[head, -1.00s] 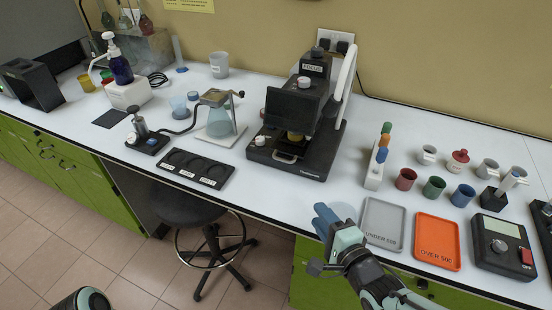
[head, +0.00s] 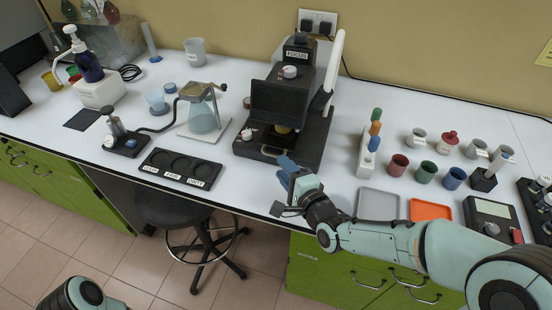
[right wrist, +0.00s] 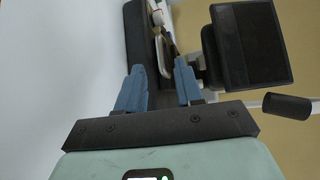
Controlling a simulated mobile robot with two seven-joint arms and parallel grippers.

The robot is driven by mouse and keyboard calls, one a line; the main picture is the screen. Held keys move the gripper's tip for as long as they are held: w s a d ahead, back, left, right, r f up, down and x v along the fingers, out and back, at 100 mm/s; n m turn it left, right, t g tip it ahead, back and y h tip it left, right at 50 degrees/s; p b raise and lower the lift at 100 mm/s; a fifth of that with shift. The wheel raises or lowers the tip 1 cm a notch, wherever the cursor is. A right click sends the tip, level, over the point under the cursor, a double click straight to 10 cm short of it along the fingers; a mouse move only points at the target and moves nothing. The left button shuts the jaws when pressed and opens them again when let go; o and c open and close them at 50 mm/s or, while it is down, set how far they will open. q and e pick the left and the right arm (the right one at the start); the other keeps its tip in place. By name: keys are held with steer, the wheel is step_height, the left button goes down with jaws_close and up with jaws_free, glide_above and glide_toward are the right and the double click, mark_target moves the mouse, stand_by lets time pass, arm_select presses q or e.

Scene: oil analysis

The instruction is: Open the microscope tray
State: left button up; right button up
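The black microscope (head: 290,100) stands at the back of the bench, with a white arm-like part on its right. Its tray (head: 272,151) shows as a small pale-edged plate low at the front of the base. My right gripper (head: 286,172) is just in front of the base, pointing toward it. In the right wrist view the gripper (right wrist: 160,85) has its two blue fingers apart with nothing held between them. The microscope's dark body (right wrist: 248,45) fills the upper right there. I cannot tell whether the fingers touch the tray. My left gripper is out of view.
A black three-well holder (head: 180,168) lies left of the microscope, with a flask (head: 204,115) behind it. A vial rack (head: 368,155), several cups, a grey tray (head: 378,204) and an orange tray (head: 430,209) are to the right. A stool (head: 175,208) stands below the bench edge.

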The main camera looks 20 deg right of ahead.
mark_target(273, 156)
steer(key=x, duration=0.5)
steer(key=shift+w, duration=0.1)
jaws_close()
stand_by(1.3)
